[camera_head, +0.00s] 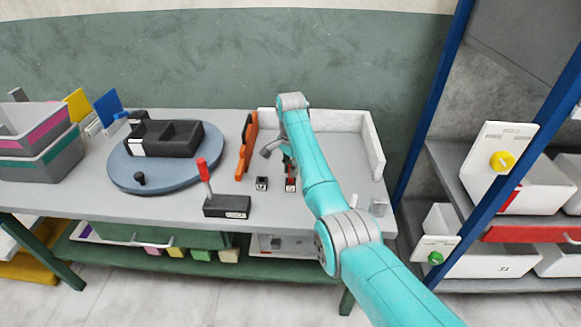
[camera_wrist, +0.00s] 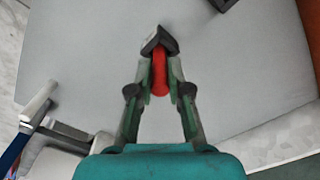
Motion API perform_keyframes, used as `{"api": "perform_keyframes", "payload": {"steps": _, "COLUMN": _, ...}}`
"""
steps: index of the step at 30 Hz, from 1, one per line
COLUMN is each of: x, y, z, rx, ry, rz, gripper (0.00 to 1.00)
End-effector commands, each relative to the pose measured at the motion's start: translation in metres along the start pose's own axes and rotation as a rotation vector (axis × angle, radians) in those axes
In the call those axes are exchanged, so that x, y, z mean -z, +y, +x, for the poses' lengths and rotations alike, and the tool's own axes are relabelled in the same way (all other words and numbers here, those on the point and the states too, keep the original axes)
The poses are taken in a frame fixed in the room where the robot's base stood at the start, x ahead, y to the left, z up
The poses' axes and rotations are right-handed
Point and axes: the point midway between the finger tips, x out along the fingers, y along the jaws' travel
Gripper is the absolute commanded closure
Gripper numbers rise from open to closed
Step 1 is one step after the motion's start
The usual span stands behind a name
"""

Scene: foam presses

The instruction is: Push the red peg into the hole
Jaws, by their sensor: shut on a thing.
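The red peg (camera_wrist: 160,70) is between the two green-grey fingers of my gripper (camera_wrist: 160,88) in the wrist view. My gripper is shut on it. The peg's far end meets or overlaps a small dark block (camera_wrist: 155,43); I cannot tell how deep it sits, and no hole is visible. In the head view, the small block (camera_head: 290,187) with a red marking stands on the table just below my gripper (camera_head: 288,158), which is partly hidden by my arm.
A second small dark block (camera_head: 261,184) stands to the left. Further left are a red-handled lever on a black base (camera_head: 228,207), an orange upright part (camera_head: 246,147) and a blue round turntable (camera_head: 120,175). A white raised rim (camera_head: 374,150) bounds the table's right side.

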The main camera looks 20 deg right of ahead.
Motion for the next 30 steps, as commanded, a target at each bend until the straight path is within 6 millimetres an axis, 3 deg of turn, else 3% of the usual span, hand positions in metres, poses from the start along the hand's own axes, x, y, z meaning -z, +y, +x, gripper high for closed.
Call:
{"api": "perform_keyframes", "payload": {"steps": 27, "x": 0.0, "y": 0.0, "z": 0.02, "rx": 0.0, "ry": 0.0, "rz": 0.0, "gripper": 1.0}}
{"api": "perform_keyframes", "payload": {"steps": 28, "x": 0.0, "y": 0.0, "z": 0.019, "rx": 0.0, "ry": 0.0, "rz": 0.0, "gripper": 0.78}}
{"api": "perform_keyframes", "payload": {"steps": 30, "x": 0.0, "y": 0.0, "z": 0.019, "rx": 0.0, "ry": 0.0, "rz": 0.0, "gripper": 0.6}}
